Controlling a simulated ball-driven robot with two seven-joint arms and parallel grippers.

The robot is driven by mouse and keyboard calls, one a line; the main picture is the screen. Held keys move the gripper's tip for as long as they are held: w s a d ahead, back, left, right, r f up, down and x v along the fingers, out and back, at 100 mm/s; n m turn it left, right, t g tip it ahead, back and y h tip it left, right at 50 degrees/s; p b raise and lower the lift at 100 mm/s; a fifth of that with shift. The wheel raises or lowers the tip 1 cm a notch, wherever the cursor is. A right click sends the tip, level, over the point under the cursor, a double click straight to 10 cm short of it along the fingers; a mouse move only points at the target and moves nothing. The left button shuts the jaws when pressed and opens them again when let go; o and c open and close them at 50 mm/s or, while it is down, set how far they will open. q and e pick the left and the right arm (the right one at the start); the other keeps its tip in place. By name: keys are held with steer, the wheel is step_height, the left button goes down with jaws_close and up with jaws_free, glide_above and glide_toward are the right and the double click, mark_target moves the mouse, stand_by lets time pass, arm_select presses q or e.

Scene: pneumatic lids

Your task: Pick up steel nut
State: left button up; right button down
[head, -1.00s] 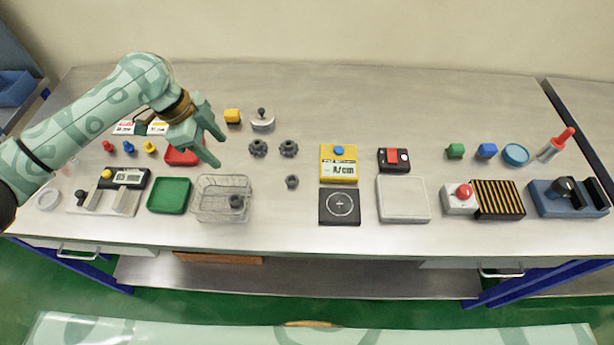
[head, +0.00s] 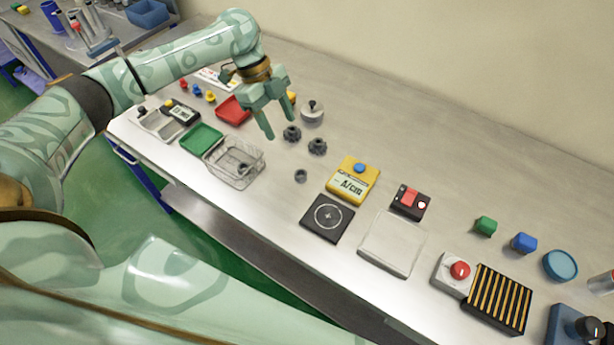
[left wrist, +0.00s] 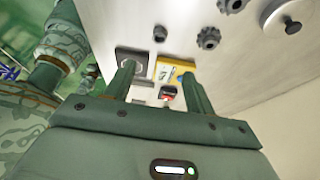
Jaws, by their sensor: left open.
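A small dark grey steel nut (head: 300,176) lies on the bench between the wire basket and the black square pad. In the left wrist view the nut (left wrist: 160,33) shows beyond the fingertips, small. Another dark nut-like piece (head: 243,169) lies in the wire basket. My left gripper (head: 280,122) is open and empty, above the bench and up-left of the nut in the head view. In the left wrist view its two fingers (left wrist: 157,70) are spread apart with nothing between them. My right gripper is not in view.
Two dark gears (head: 292,133) and a grey knobbed lid (head: 312,112) lie behind the nut. The wire basket (head: 236,182) stands left of it. A yellow meter (head: 345,197) and black pad (head: 320,236) are to the right. The bench around the nut is clear.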

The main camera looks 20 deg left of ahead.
arm_select(q)
steer(key=b, duration=0.2)
glide_toward(301, 173)
steer(key=x, duration=0.2)
steer(key=shift+d+f, duration=0.3)
steer(key=x, duration=0.6)
steer(key=shift+s+a+b, duration=0.1)
steer(key=shift+a+b, duration=0.15)
steer(key=shift+b, duration=0.15)
steer(key=shift+r, duration=0.1)
steer(key=c, duration=1.1)
